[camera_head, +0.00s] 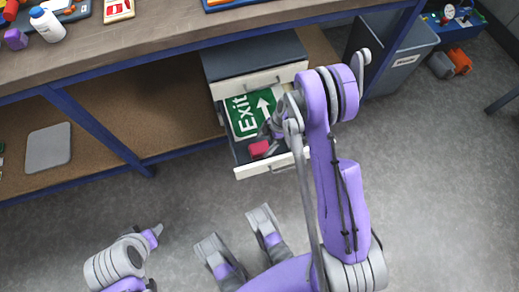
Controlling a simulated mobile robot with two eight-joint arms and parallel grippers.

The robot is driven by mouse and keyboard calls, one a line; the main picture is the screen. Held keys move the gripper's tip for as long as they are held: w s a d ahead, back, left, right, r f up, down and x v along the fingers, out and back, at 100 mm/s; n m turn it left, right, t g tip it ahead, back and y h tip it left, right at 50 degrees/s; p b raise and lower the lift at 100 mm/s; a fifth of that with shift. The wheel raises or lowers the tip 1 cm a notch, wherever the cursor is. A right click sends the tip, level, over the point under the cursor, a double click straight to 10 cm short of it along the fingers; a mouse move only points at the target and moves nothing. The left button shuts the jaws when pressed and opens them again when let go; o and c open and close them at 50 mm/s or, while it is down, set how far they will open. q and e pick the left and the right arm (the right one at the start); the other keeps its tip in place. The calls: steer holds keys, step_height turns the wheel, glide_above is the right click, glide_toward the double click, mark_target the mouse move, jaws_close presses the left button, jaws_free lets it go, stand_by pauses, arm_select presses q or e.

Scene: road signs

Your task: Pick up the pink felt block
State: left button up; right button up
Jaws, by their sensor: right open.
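The pink felt block (258,149) lies in the open drawer (270,166), near its front left corner. My right gripper (270,136) is open and reaches down into the drawer, just above and to the right of the block in the picture. Its fingers look very close to the block; I cannot tell whether they touch it. Part of my left arm shows at the lower left, away from the drawer, but its jaws cannot be made out clearly.
A green exit sign (245,115) lies in the drawer behind the block. A closed drawer (258,82) sits above. The workbench (150,50) overhangs the cabinet, with a blue leg (98,130) to the left. A grey waste bin (405,60) stands right.

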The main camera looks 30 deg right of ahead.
mark_target(260, 147)
steer(key=b+x, duration=0.1)
steer(key=x, duration=0.3)
steer(key=shift+w+f, duration=0.15)
steer(key=shift+f, duration=0.05)
steer(key=shift+r, duration=0.1)
steer(key=c, duration=1.4)
steer(key=shift+o, duration=0.2)
step_height(260, 147, up, 10)
steer(key=p, duration=0.2)
steer(key=shift+p, duration=0.35)
steer(key=o, duration=0.9)
steer(key=c, duration=0.7)
steer(key=shift+o, duration=0.2)
